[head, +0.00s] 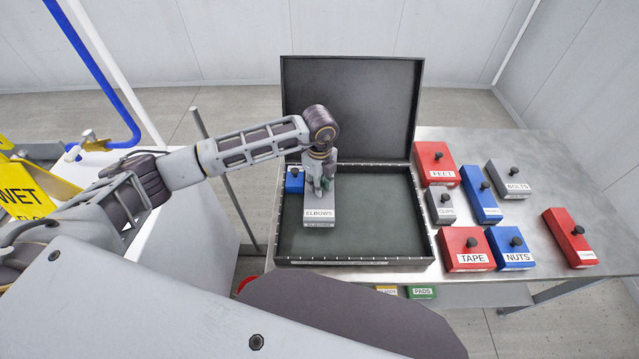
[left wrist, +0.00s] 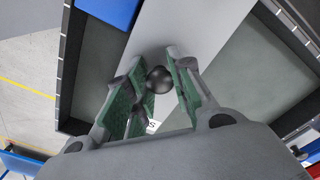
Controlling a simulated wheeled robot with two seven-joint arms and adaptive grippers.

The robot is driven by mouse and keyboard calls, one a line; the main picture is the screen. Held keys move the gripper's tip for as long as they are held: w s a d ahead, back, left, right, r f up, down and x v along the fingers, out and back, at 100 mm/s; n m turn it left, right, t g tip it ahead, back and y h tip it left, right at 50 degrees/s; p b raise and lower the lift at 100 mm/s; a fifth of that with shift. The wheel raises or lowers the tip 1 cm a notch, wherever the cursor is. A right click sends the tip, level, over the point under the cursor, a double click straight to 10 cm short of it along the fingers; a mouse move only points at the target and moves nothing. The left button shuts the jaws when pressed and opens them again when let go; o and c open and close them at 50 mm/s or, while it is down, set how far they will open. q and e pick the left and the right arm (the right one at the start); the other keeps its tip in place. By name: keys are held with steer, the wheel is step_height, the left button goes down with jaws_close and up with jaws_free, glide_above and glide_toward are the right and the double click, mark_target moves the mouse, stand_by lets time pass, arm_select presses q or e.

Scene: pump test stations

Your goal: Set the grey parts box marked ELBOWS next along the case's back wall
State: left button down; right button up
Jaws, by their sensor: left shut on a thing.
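The grey parts box marked ELBOWS (head: 319,214) is inside the open black case (head: 392,262), toward its left back part. My left gripper (head: 325,188) is above it, shut on the box's round black knob. In the left wrist view the knob (left wrist: 159,80) sits between the two green-padded fingers (left wrist: 158,92), with the grey lid (left wrist: 195,30) beneath. A blue box (head: 294,181) stands in the case's back left corner, just left of the grey box. I cannot tell whether the grey box touches the case floor. My right gripper is not in view.
The case's lid (head: 350,105) stands open at the back. Its floor (head: 375,215) is clear to the right. Right of the case, several red, blue and grey boxes stand on the metal table (head: 540,215), including FEET (head: 434,160), TAPE (head: 466,245) and NUTS (head: 511,245).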

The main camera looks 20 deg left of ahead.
arm_select(q)
steer(key=shift+f+b, duration=0.4)
steer(key=shift+f, duration=0.2)
stand_by(1.5)
steer(key=c, duration=1.2)
jaws_free()
steer(key=shift+o, duration=0.2)
steer(key=shift+r, duration=0.1)
step_height(320, 180, up, 12)
